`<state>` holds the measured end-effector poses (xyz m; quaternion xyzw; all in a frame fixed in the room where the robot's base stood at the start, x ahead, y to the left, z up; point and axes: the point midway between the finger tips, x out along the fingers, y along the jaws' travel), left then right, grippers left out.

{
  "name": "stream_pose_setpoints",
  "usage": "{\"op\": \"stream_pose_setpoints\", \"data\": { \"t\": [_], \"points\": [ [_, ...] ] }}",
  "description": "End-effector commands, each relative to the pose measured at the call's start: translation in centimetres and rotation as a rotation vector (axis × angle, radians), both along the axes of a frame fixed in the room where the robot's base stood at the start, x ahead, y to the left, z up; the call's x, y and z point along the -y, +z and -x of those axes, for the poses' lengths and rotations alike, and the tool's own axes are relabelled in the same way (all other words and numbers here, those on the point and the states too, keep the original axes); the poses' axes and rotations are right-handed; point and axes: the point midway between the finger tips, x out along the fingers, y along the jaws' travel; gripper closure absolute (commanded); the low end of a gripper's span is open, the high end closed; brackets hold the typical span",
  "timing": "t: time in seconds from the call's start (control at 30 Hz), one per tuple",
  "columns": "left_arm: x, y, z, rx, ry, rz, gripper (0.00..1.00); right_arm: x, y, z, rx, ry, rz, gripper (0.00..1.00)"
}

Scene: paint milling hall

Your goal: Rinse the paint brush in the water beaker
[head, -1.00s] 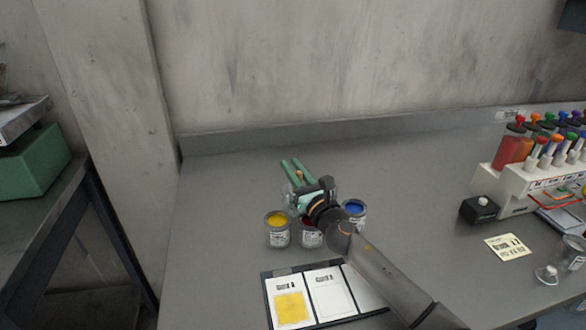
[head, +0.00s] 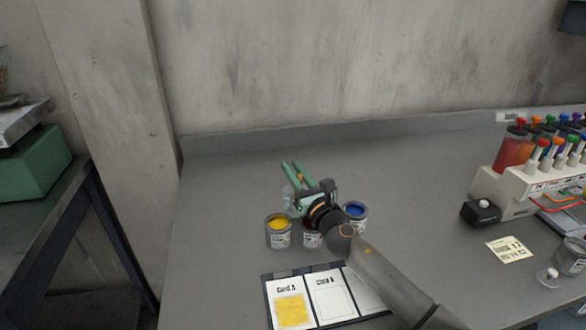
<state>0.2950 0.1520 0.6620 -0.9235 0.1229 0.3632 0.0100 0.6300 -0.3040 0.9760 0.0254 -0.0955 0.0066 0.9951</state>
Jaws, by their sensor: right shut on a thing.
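My right gripper (head: 292,166) reaches in from the lower right, its two green fingers pointing away from me. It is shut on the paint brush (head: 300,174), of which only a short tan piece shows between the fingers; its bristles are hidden. A clear glass vessel, apparently the water beaker (head: 288,200), stands behind the paint cans and is partly covered by the gripper. I cannot tell whether the brush is inside it or above it. My left gripper is not in view.
Yellow (head: 279,232), red (head: 311,238) and blue (head: 355,216) paint cans stand close by, the red one mostly hidden. A card holder (head: 332,298) with a yellow-painted patch lies in front. A white rack (head: 530,182) with coloured-topped tubes stands right.

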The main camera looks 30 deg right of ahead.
Motion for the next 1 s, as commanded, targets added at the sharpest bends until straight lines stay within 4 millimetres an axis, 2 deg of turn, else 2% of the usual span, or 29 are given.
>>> {"op": "stream_pose_setpoints", "data": {
  "t": [1.0],
  "points": [
    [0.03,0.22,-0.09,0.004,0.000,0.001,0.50,0.11,0.23,-0.34,0.001,0.000,-0.001,1.00]
  ]
}}
